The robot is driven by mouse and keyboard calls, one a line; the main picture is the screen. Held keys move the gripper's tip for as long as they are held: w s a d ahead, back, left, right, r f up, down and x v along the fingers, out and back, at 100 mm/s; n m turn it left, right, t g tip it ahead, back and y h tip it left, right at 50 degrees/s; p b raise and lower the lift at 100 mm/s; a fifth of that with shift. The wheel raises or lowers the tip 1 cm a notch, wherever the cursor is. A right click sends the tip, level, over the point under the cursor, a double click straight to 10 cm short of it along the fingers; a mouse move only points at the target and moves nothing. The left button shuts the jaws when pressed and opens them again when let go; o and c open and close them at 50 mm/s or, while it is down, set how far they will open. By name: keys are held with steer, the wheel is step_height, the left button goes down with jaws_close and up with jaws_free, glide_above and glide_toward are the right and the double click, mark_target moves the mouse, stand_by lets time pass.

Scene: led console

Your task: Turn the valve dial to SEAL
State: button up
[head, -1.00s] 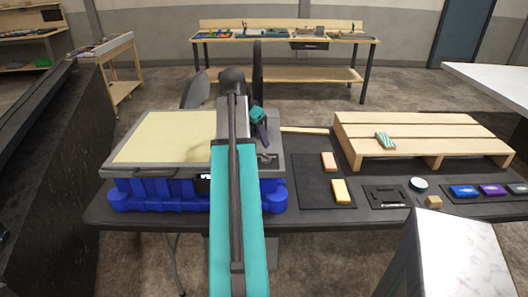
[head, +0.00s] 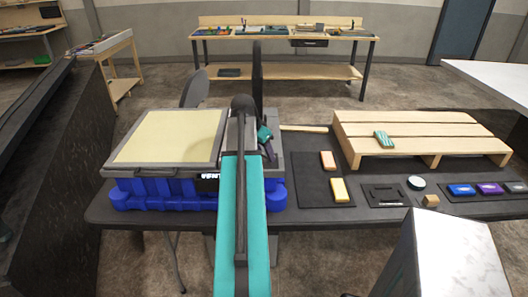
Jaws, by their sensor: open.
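The blue console (head: 150,195) stands on the dark table, with a pale yellow panel in a grey frame on its top left. A small black display (head: 208,177) on its front shows white letters, partly covered by my arm, that look like "VENT". My gripper (head: 269,153) is open, pointing down over the grey right part of the console top. The valve dial cannot be made out; my arm and gripper cover much of that part. Whether the gripper touches anything there cannot be told.
Right of the console lies a black mat with an orange block (head: 328,160) and a yellow block (head: 339,189). A wooden pallet (head: 430,130) with a teal striped item stands further right. Several small coloured items lie along the table's front right.

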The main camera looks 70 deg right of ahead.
steer(key=shift+f, duration=0.1)
steer(key=c, duration=1)
steer(key=shift+d, duration=0.15)
steer(key=shift+c, duration=0.2)
